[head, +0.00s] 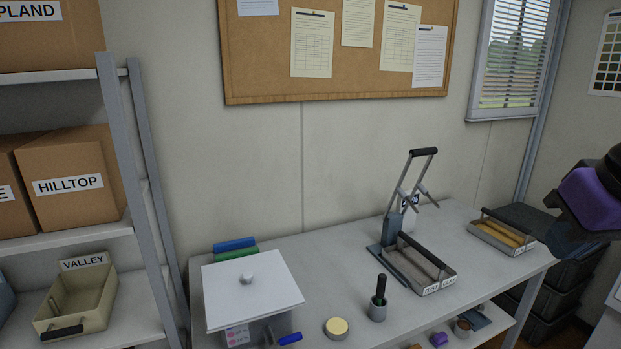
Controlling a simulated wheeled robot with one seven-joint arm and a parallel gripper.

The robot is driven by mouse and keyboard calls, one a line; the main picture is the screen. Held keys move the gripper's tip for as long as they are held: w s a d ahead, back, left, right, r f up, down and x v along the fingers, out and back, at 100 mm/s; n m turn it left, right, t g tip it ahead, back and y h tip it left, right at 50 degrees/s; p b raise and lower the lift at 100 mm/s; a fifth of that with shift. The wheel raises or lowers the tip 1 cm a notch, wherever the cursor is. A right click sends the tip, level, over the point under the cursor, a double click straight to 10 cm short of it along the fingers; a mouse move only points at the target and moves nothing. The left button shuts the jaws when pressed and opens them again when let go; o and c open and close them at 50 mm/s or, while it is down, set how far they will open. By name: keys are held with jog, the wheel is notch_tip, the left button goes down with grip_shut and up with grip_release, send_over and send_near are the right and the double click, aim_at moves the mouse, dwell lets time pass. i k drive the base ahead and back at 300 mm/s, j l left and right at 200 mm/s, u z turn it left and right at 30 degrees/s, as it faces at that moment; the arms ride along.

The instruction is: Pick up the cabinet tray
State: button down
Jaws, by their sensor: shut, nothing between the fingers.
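No tray in the head view carries a readable cabinet label, so I cannot tell which one is the cabinet tray. A grey tray with a dark bar handle (419,262) and small white labels on its front sits on the table right of centre. A second tray with a dark handle and a tan inside (501,233) sits farther right near the table's end. A beige tray labelled VALLEY (72,303) rests on the left shelf. Part of my arm, dark with a purple section, shows at the right edge. My gripper's fingers are not in view.
The table (320,262) holds a white lidded box (252,288), an upright metal press (402,205), a dark cup with a pestle-like stick (377,306) and a round yellow-topped item (337,328). Dark crates (549,297) stand at right.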

aim_at(425, 274)
jog(key=l+u, duration=0.15)
jog(key=u, duration=0.6)
jog(key=l+u, duration=0.5)
jog(key=l, duration=0.3)
jog(key=l+u, duration=0.45)
jog(key=l, duration=0.35)
jog(key=k+l, duration=0.1)
jog(key=l, duration=0.4)
jog(key=k+l, duration=0.1)
jog(key=l, duration=0.4)
